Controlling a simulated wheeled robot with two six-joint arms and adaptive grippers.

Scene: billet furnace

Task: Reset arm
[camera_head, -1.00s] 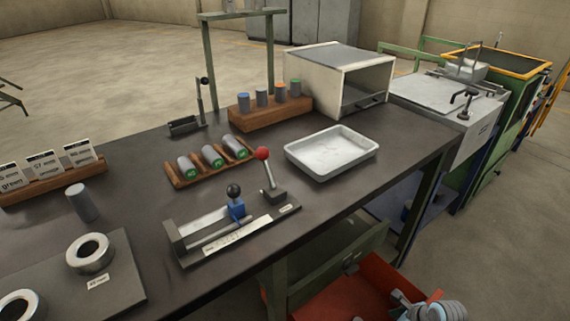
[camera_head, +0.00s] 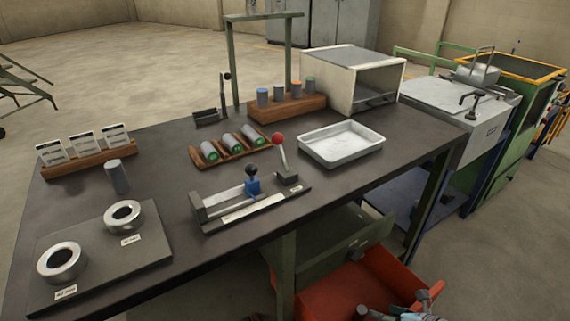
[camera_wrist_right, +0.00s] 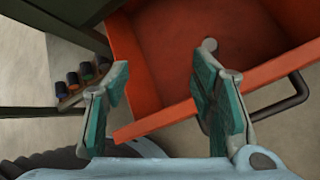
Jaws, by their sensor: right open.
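My right gripper (camera_wrist_right: 162,90) is open in the right wrist view, with nothing between its green-padded fingers. It is in front of a red-orange bin (camera_wrist_right: 150,45). In the head view, part of my right gripper (camera_head: 400,312) shows at the bottom edge, low beside the workbench (camera_head: 330,195) and in front of the same red bin (camera_head: 345,285). My left gripper is in neither view.
On the bench are a white tray (camera_head: 341,144), a measuring fixture (camera_head: 245,203), a rack of lying billets (camera_head: 222,155), two metal rings, a standing grey cylinder (camera_head: 117,176) and a box furnace (camera_head: 350,80). A green-framed machine (camera_head: 510,130) stands at right.

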